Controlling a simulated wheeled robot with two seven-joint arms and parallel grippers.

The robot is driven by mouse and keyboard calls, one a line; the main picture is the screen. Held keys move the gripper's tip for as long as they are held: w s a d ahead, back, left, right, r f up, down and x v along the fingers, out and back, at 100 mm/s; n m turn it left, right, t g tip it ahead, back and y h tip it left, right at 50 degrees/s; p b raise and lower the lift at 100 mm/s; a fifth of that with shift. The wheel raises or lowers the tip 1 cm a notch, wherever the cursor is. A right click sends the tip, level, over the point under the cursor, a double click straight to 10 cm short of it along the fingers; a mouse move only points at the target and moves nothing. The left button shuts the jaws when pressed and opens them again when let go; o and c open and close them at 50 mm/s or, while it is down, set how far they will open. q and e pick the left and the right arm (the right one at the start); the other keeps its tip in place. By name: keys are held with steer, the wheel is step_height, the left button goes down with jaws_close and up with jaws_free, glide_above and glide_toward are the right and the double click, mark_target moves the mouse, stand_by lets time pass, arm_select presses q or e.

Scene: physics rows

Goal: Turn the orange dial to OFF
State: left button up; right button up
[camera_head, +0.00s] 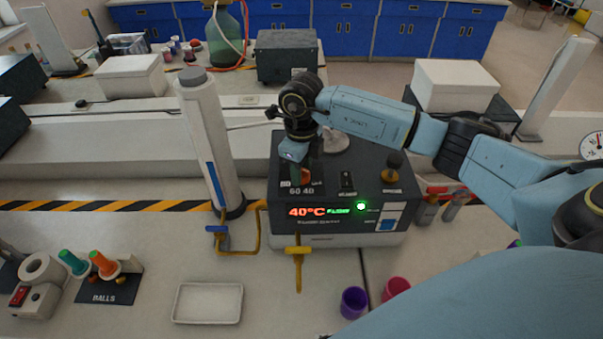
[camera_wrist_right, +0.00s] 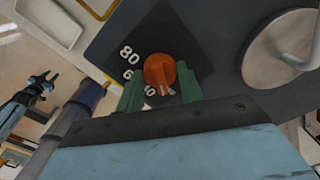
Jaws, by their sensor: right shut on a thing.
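The orange dial (camera_wrist_right: 158,72) sits on a dark panel with white numbers; 80 is clear, and other marks are partly covered. My right gripper (camera_wrist_right: 160,88) is shut on it, one green finger on each side. In the head view the right gripper (camera_head: 294,152) reaches down onto the top of a dark heater box (camera_head: 350,165), and the dial (camera_head: 305,177) is mostly hidden. The box's display (camera_head: 325,211) reads 40°C. No OFF mark is readable. My left gripper (camera_wrist_right: 44,82) shows small in the wrist view, its opening unclear.
A white column (camera_head: 208,140) stands left of the box. A black switch (camera_head: 347,181) and an orange-based knob (camera_head: 391,172) sit right of the dial. A yellow tap (camera_head: 298,255) sticks out in front. A white tray (camera_head: 208,303) and purple cup (camera_head: 353,302) are nearer.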

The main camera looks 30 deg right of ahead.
steer(key=shift+n+b, duration=0.4)
steer(key=shift+n, duration=0.2)
steer(key=o, duration=1)
step_height(320, 180, up, 14)
steer(key=b, duration=0.2)
steer(key=shift+f, duration=0.25)
